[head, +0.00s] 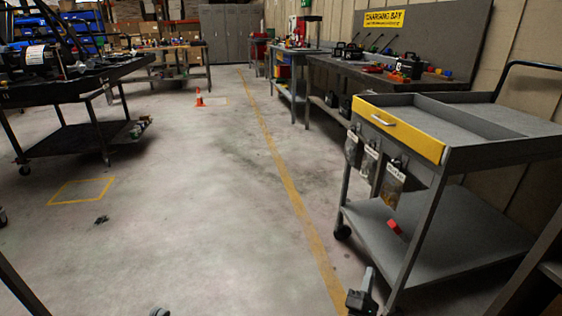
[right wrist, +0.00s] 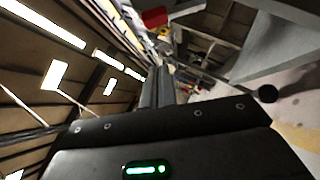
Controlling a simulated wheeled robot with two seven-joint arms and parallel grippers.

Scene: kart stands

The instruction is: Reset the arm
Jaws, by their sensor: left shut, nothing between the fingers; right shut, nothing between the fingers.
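My right gripper (head: 368,276) is low in the head view, at the bottom edge, just left of the near leg of a grey cart. It is shut and empty. In the right wrist view its dark fingers (right wrist: 158,85) lie together, with nothing between them. Only a small dark tip of my left gripper (head: 159,312) shows at the bottom edge of the head view, over bare floor. It is shut and holds nothing that I can see. The rest of my left arm is out of view.
The grey cart (head: 487,153) with a yellow drawer front stands close on the right. A red block (head: 394,226) lies on its lower shelf. A dark cart (head: 75,138) stands at left. A workbench (head: 345,73) lines the right wall.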

